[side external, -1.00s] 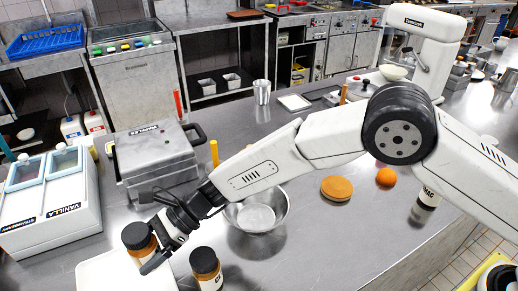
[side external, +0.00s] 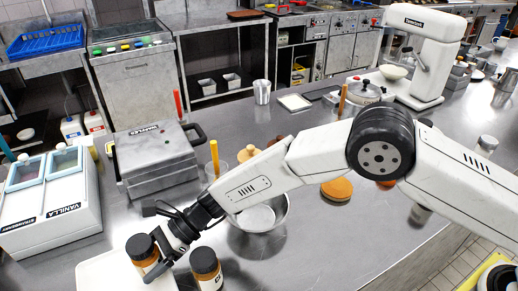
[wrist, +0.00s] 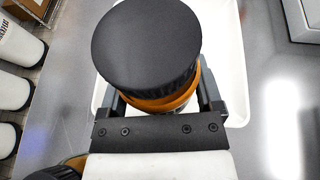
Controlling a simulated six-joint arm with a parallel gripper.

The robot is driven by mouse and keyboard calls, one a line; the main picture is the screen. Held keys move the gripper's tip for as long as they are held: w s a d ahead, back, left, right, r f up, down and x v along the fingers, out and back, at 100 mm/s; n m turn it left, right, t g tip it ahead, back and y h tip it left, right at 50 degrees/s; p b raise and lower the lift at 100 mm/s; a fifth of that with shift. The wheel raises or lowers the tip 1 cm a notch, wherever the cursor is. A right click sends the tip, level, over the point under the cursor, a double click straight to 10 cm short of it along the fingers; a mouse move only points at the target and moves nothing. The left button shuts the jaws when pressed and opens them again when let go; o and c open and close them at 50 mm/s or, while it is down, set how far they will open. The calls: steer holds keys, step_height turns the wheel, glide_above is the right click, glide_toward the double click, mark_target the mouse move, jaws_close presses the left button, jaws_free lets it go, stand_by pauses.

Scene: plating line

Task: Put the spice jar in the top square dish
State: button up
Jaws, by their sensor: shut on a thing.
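The spice jar (side external: 140,247), with a black lid and orange-brown contents, is at the lower left of the side view, over or on a white tray (side external: 98,272). My gripper (side external: 158,262) is shut on it. In the wrist view the jar (wrist: 148,45) fills the space between the two fingers of my gripper (wrist: 162,98), its lid facing the camera. The lid hides the jar's base, so I cannot tell whether it touches the tray. A white square dish (side external: 295,102) lies empty on the far part of the counter.
A similar black-lidded jar (side external: 205,262) stands just right of the held one. A metal bowl (side external: 262,222), a waffle iron (side external: 155,150) and a metal cup (side external: 262,92) stand between there and the dish. A lidded pot (side external: 366,92) is right of the dish.

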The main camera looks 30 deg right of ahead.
steer(key=shift+f, duration=0.5)
steer(key=o, duration=1.3)
steer(key=shift+c, duration=0.2)
steer(key=shift+r, duration=0.1)
steer(key=shift+r, duration=0.55)
steer(key=v, duration=1.2)
